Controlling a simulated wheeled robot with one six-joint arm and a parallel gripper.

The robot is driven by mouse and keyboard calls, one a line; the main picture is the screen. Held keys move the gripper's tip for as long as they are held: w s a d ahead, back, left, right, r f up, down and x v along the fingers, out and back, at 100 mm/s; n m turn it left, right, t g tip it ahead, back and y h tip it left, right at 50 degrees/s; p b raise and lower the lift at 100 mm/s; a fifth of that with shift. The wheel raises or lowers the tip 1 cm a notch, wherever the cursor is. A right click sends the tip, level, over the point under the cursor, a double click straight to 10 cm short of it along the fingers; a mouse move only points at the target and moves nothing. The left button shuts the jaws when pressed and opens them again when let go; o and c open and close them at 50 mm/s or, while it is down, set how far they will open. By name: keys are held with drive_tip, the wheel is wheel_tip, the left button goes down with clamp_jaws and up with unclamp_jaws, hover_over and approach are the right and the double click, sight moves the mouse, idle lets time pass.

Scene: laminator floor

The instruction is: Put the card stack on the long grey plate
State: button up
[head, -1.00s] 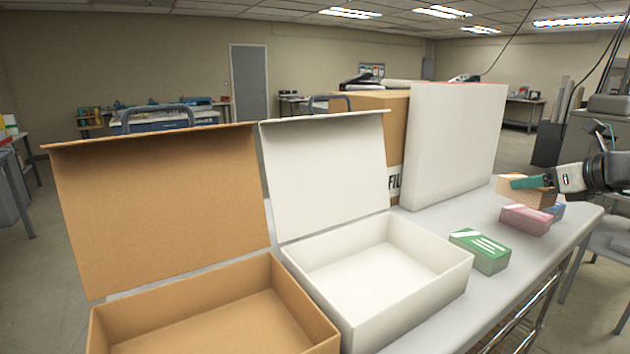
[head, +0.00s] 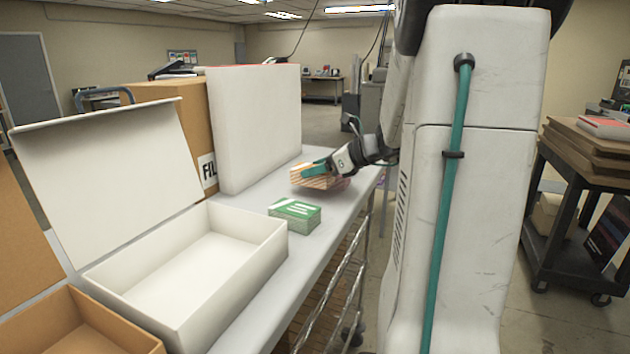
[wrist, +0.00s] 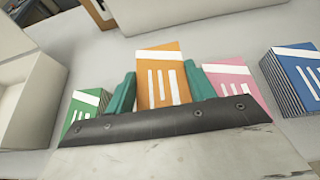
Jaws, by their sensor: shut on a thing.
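My gripper (head: 316,171), with teal fingers, is shut on an orange card stack (head: 308,181) above the far right part of the table. In the wrist view the orange card stack (wrist: 160,72), with white stripes, shows between the two fingers (wrist: 162,92). Whether it touches anything below cannot be told. A green card stack (head: 294,216) stands on the table nearer to the white box. In the wrist view a pink card stack (wrist: 232,82) and a blue card stack (wrist: 297,80) stand to the right. I cannot make out a long grey plate.
An open white box (head: 190,270) and an open brown box (head: 70,325) stand along the light grey table (head: 270,262). A tall white box (head: 255,125) and a cardboard box (head: 188,125) stand behind. A dark cart (head: 570,215) with boards is at the right.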

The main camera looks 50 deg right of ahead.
sight(318, 181)
drive_tip(key=shift+f, duration=1.75)
drive_tip(key=o, duration=1.2)
drive_tip(key=shift+f, duration=0.1)
